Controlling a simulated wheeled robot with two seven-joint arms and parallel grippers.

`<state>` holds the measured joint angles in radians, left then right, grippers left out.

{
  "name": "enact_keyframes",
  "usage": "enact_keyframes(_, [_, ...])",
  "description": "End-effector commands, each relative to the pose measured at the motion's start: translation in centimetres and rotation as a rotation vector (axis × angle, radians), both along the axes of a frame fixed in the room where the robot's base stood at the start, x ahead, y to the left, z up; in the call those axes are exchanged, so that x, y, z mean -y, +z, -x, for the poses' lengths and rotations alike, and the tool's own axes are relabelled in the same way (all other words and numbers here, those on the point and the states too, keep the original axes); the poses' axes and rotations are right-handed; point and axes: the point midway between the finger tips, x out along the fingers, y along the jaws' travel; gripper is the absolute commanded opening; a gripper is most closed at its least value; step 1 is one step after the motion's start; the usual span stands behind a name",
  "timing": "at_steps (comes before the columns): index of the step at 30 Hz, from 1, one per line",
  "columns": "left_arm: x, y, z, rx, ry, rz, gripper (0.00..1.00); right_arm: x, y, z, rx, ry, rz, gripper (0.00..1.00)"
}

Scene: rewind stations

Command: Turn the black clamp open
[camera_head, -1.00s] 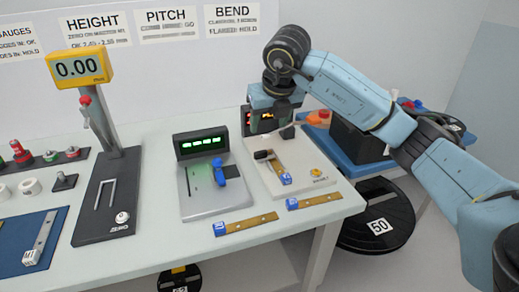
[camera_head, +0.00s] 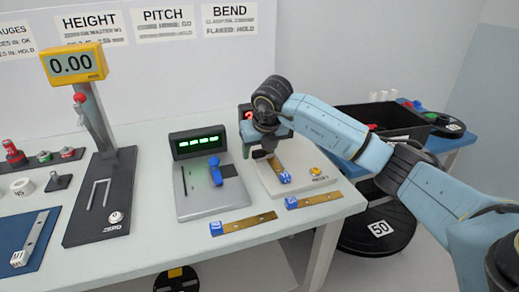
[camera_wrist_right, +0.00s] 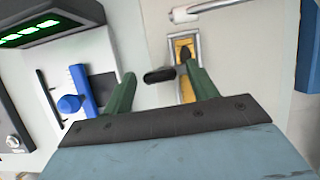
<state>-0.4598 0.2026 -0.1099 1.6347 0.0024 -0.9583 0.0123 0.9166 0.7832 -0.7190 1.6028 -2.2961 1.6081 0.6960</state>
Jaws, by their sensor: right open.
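The black clamp (camera_wrist_right: 160,75) shows in the right wrist view as a short dark lever beside a brass strip (camera_wrist_right: 187,88). A dark pointed piece lies over the strip near its far end. My right gripper (camera_wrist_right: 159,73) is open, with one green finger on each side of the black lever; I cannot tell whether they touch it. In the head view my right gripper (camera_head: 262,152) is low over the back of the pale right-hand station (camera_head: 301,187) and hides most of the clamp. The strip's blue-tagged end (camera_head: 285,178) shows there. My left gripper is not in view.
A grey station with a green display (camera_head: 199,142) and blue lever (camera_head: 215,171) stands to the left. Two blue-tagged brass strips (camera_head: 250,223) (camera_head: 320,199) lie in front. A yellow button (camera_head: 316,171) is on the right-hand station. A black bin (camera_head: 385,118) stands behind my arm.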

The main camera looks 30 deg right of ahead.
Motion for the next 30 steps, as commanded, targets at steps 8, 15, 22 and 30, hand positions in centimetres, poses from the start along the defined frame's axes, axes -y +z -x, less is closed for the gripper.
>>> enact_keyframes(8, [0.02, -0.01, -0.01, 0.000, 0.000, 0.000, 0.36, -0.02, 0.01, 0.02, 0.000, 0.000, -0.001, 0.31])
enact_keyframes(15, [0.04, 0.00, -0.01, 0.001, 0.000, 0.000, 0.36, -0.01, 0.03, 0.02, 0.000, 0.002, 0.000, 0.14])
enact_keyframes(22, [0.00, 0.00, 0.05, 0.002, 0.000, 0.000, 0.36, 0.03, 0.07, 0.04, -0.001, 0.050, -0.001, 0.14])
enact_keyframes(30, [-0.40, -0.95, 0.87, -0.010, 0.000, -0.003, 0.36, 0.20, 0.13, 0.04, -0.001, 0.225, 0.000, 0.14])
